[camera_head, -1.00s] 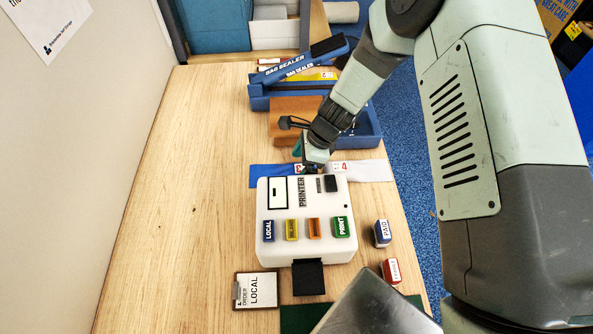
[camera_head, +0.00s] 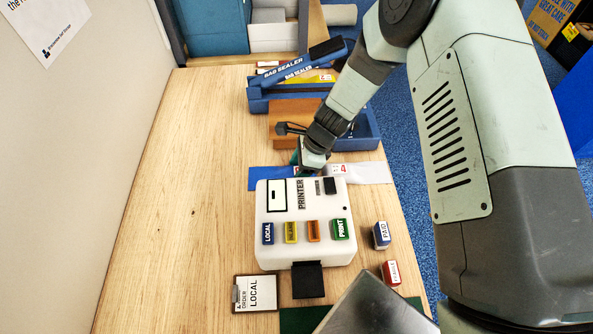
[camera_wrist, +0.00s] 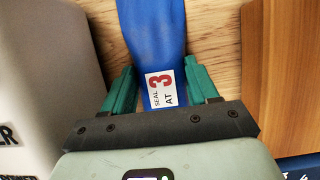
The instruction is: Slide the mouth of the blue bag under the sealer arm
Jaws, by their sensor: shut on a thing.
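The blue bag (camera_head: 268,178) lies flat across the table just behind the printer, its "SEAL AT 3" label (camera_wrist: 161,89) facing up in the wrist view. My gripper (camera_wrist: 163,85) is shut on the blue bag, with a teal finger at each side of it near the label. In the head view my gripper (camera_head: 303,164) is low behind the printer and partly hides the bag's right end. The blue bag sealer (camera_head: 258,98) stands farther back, its blue sealer arm (camera_head: 300,66) raised at a slant, high end at right.
A white bag (camera_head: 362,173) lies right of my gripper. The white printer (camera_head: 306,250) stands close in front. A brown wooden block (camera_head: 288,108) lies between my gripper and the sealer. The table's left side is clear.

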